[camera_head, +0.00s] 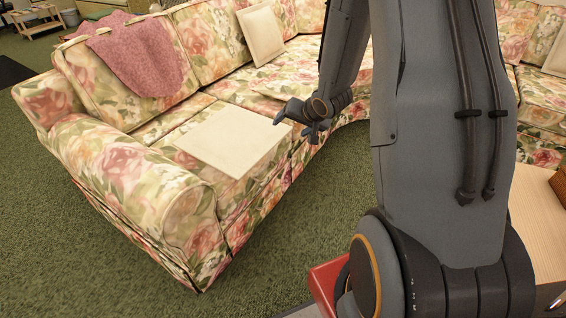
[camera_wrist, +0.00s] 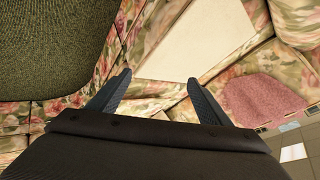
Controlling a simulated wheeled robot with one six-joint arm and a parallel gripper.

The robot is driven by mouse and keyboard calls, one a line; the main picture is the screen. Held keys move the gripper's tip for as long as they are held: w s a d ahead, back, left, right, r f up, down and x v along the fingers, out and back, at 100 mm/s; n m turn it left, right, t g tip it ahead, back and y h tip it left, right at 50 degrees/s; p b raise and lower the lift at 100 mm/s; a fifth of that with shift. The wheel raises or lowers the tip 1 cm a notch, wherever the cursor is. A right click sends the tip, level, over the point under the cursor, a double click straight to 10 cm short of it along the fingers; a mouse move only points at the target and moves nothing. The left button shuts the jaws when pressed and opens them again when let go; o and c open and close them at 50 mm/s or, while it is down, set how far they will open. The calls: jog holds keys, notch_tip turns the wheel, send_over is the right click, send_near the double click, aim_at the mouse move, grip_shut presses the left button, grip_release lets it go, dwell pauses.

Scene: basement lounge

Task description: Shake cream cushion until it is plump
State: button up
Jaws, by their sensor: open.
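A flat cream square cushion (camera_head: 217,138) lies on the near seat of the floral sofa. A second cream cushion (camera_head: 260,33) leans upright against the sofa back, farther along. My gripper (camera_head: 297,120) is just beyond the right corner of the flat cushion, above the front of the seat. In the wrist view my gripper (camera_wrist: 158,80) has its fingers apart with nothing between them. The flat cushion (camera_wrist: 185,42) appears ahead of the fingertips there, apart from them as far as I can see.
The floral sofa (camera_head: 120,165) curves away to the right. A pink throw (camera_head: 140,55) hangs over its back. Another cream cushion (camera_head: 556,58) is at the far right. Green carpet (camera_head: 90,240) lies open in front. A wooden surface (camera_head: 535,215) is at the lower right.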

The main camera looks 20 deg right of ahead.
jog(key=w+f+m+t+y+b, duration=0.2)
jog(key=w+f+y+b, duration=0.15)
jog(key=f, duration=0.55)
jog(key=m+t+y+b, duration=0.2)
jog(key=m+y+b, duration=0.1)
jog(key=y+b, duration=0.1)
send_near(269, 151)
jog(key=w+a, duration=0.1)
jog(key=w, duration=0.1)
jog(key=shift+b+x, duration=2)
jog(key=shift+x, duration=2.95)
jog(key=shift+s+a+f, duration=0.15)
jog(key=shift+a+f, duration=0.05)
